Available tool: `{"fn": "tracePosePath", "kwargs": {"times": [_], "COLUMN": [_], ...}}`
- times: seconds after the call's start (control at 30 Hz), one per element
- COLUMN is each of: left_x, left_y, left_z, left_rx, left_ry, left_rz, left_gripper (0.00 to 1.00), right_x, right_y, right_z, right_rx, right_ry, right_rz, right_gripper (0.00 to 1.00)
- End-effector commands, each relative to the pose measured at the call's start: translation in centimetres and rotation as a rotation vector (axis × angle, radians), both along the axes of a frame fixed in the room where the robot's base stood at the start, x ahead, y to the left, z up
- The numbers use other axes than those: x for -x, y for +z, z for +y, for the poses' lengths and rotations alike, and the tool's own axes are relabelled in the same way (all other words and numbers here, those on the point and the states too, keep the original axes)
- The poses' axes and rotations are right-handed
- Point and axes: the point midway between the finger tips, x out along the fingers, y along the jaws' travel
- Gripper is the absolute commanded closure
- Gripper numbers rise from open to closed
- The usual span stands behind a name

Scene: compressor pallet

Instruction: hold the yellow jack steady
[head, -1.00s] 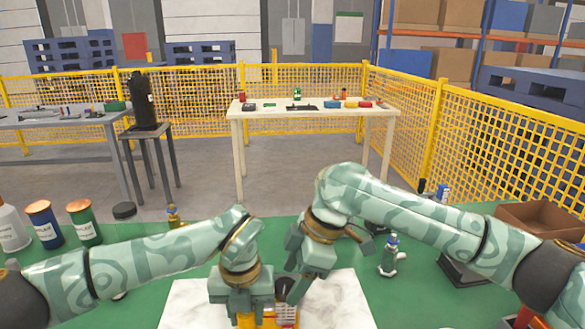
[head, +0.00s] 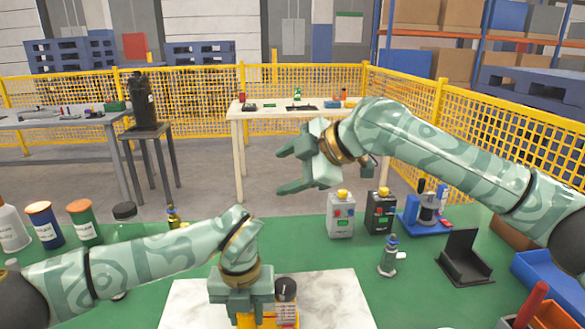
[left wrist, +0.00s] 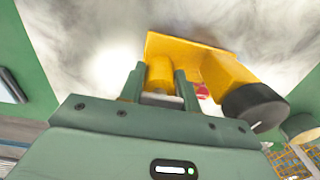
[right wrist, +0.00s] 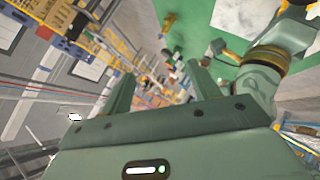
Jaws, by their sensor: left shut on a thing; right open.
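The yellow jack (head: 270,321) stands on a white marbled plate (head: 340,300), at the bottom of the head view and partly hidden by my left gripper. In the left wrist view the jack (left wrist: 208,68) shows a yellow base, an upright yellow cylinder and an angled arm with a dark round knob. My left gripper (left wrist: 160,84) is shut on that cylinder, one finger on each side. My right gripper (head: 284,170) is open and empty, raised above the far side of the green bench. Its spread fingers (right wrist: 162,88) show nothing between them.
A grey button box (head: 341,220), a black button box (head: 381,216) and a blue-based device (head: 427,216) stand at the bench's back right. Nearer are a small grey-green fitting (head: 389,262), a black stand (head: 466,260) and a blue bin (head: 555,275). Cans (head: 84,224) stand at left.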

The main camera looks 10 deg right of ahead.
Motion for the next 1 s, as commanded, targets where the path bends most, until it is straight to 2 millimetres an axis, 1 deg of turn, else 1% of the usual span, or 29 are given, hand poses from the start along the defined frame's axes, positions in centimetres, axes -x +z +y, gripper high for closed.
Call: {"fn": "tracePosePath", "kwargs": {"times": [0.03, 0.1, 0.3, 0.4, 0.5, 0.67, 1.0], "left_x": [0.0, 0.0, 0.0, 0.0, 0.0, 0.0, 0.0], "left_y": [0.1, 0.1, 0.1, 0.1, 0.1, 0.1, 0.1], "left_z": [0.0, 0.0, 0.0, 0.0, 0.0, 0.0, 0.0], "left_rx": [0.001, 0.001, 0.001, 0.001, 0.001, 0.001, 0.001], "left_ry": [0.0, 0.0, 0.0, 0.0, 0.0, 0.0, -0.001], "left_rz": [-0.001, -0.001, -0.001, -0.001, -0.001, -0.001, -0.001], "left_gripper": [1.0, 1.0, 1.0, 1.0, 1.0, 1.0, 1.0], "right_x": [-0.9, -2.0, -4.5, -5.2, -5.5, -5.7, -5.7], "right_y": [0.8, 2.0, 5.3, 6.6, 7.4, 8.0, 8.0], "right_z": [-0.1, -0.3, -0.8, -1.1, -1.2, -1.3, -1.3], "right_rx": [-0.011, -0.025, -0.042, -0.045, -0.044, -0.043, -0.043], "right_ry": [-0.007, -0.01, -0.017, -0.017, -0.015, -0.014, -0.014], "right_rz": [-0.062, -0.159, -0.419, -0.517, -0.582, -0.624, -0.624], "right_gripper": [0.39, 0.39, 0.39, 0.39, 0.39, 0.39, 0.39]}}
